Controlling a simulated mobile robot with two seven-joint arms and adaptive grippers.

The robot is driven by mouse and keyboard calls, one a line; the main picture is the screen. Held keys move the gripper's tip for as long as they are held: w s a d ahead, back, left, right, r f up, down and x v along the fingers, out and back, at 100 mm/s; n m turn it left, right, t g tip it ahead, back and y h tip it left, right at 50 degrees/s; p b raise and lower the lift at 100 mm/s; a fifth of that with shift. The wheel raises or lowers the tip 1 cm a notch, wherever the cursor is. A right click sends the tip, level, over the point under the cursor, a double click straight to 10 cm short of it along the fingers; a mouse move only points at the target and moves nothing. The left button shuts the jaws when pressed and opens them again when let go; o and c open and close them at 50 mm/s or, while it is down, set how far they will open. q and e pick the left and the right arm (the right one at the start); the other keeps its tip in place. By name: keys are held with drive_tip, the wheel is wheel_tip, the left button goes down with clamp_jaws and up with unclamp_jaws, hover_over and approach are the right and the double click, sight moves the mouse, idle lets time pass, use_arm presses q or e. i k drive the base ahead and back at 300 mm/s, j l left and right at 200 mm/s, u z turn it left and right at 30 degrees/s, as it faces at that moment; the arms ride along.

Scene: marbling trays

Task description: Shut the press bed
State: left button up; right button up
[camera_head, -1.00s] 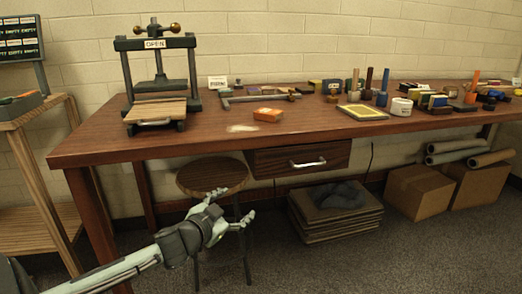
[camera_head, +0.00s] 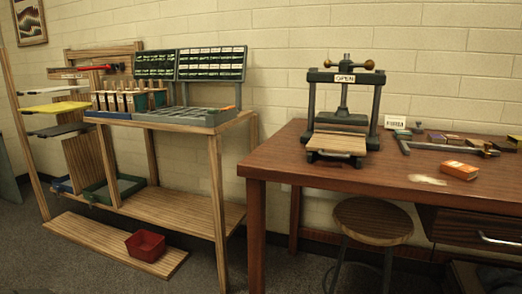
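The press (camera_head: 343,92) stands on the left part of the brown table, with a dark frame, a central screw and a brass-ended bar on top. A sign on it reads OPEN. Its wooden press bed (camera_head: 337,143) sticks out at the front, toward the table's front edge, with a light handle (camera_head: 335,154) on its front. Neither of my grippers shows in the head view now.
The brown table (camera_head: 300,168) holds an orange box (camera_head: 459,170), a small white card (camera_head: 396,122) and tools right of the press. A round stool (camera_head: 372,221) stands below. A wooden rack (camera_head: 216,180) with a compartment tray is at left; a red bin (camera_head: 145,245) sits low there.

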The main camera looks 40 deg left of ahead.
sight(340, 145)
drive_tip(key=i+u, duration=0.2)
drive_tip(key=u, duration=0.2)
drive_tip(key=i+u, duration=0.15)
drive_tip(key=u, duration=0.25)
drive_tip(key=i+u, duration=0.2)
drive_tip(key=u, duration=0.2)
drive_tip(key=i+l, duration=0.6)
drive_tip(key=k+l+z, duration=0.15)
drive_tip(key=k+l, duration=0.3)
drive_tip(key=l, duration=0.1)
